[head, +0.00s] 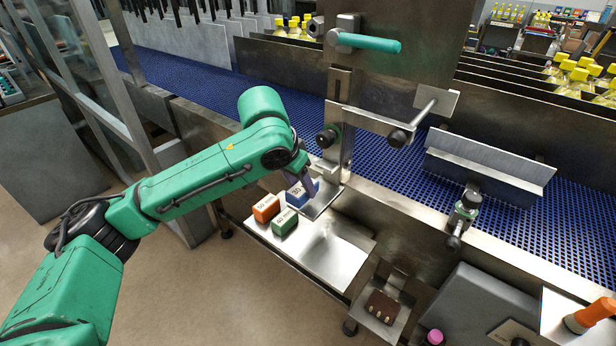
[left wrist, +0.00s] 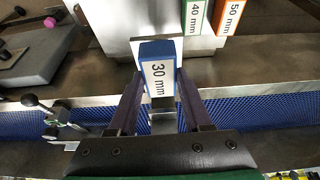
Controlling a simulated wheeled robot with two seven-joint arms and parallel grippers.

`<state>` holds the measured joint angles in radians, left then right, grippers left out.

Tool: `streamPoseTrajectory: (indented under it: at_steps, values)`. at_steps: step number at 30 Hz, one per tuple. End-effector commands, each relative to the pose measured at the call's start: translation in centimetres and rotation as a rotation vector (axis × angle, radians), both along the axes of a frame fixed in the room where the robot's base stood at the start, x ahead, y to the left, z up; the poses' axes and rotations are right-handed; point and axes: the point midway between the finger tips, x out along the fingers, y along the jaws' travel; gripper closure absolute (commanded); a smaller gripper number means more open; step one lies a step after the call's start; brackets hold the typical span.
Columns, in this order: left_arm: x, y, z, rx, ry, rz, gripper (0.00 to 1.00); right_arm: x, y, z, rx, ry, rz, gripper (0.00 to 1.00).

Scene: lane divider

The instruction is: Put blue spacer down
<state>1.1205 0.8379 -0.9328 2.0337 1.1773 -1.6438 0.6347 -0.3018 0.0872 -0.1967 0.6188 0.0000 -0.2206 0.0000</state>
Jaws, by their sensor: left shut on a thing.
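The blue spacer (head: 296,193), with a white "30 mm" label, is between the fingers of my left gripper (head: 308,187). In the left wrist view the blue spacer (left wrist: 158,68) shows upright between the two dark fingers of my left gripper (left wrist: 157,82), which is shut on it. It is at the metal plate beside the conveyor; I cannot tell whether its underside touches. An orange spacer (head: 266,208) and a green spacer (head: 285,221) stand close by on a metal shelf (head: 330,258). My right gripper is not in view.
The blue conveyor (head: 390,165) runs behind, with a metal post and knobs (head: 328,137) just right of my gripper. The right part of the shelf is bare. A small tray with a brown block (head: 382,306) stands at the front right.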

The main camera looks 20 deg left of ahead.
Motion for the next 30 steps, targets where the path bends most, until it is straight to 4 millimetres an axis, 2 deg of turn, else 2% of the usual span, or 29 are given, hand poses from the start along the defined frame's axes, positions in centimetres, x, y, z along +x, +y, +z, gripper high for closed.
streamPoseTrajectory:
  at_steps: [1,5,9,11,21,22,23,24,30]
  values:
    - [1.0,-0.5,0.5,0.001,-0.002,-0.001,1.0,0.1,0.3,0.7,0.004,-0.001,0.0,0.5]
    - [2.9,-1.2,0.3,0.001,0.0,-0.001,1.0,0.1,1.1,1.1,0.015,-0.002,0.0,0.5]
    - [2.8,-1.1,-2.5,0.004,0.003,0.0,1.0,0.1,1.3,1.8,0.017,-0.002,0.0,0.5]
    - [2.8,-1.1,-3.2,0.002,0.0,-0.001,1.0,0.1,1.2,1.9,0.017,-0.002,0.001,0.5]
    - [2.8,-1.1,-3.8,0.001,0.0,-0.001,1.0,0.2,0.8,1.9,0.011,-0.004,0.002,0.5]
    - [2.8,-1.1,-3.8,0.001,0.0,-0.001,0.39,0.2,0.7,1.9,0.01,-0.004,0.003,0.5]
    - [2.8,-1.1,-3.8,0.001,0.0,-0.001,0.28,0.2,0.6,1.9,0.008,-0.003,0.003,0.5]
    - [2.8,-1.1,-3.8,0.001,0.0,-0.001,0.21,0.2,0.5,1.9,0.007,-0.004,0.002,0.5]
    - [2.8,-1.1,-3.8,0.0,0.0,-0.001,0.21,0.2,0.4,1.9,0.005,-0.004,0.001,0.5]
